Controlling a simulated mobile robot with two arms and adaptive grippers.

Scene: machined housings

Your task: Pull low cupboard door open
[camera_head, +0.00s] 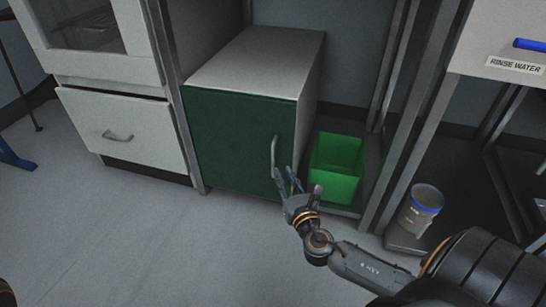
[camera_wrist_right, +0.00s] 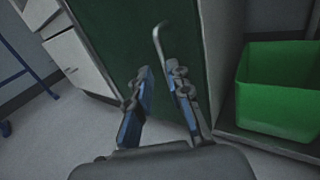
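The low cupboard (camera_head: 262,62) has a dark green door (camera_head: 228,139), which looks closed in the head view. A pale vertical bar handle (camera_head: 274,155) is on the door's right side. My right gripper (camera_head: 288,181) is at the lower end of the handle. In the right wrist view the handle (camera_wrist_right: 158,45) rises beyond the fingers, and its lower part passes behind the right finger. The right gripper (camera_wrist_right: 160,85) has its fingers apart, with a gap between them against the green door (camera_wrist_right: 112,45). I cannot tell whether a finger touches the handle. My left gripper is not visible.
A green bin (camera_head: 336,168) stands right of the cupboard, close to my right gripper. A metal post (camera_head: 410,130) and a blue-rimmed container (camera_head: 420,208) are further right. A white drawer unit (camera_head: 128,130) stands left. The floor (camera_head: 150,240) before the door is clear.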

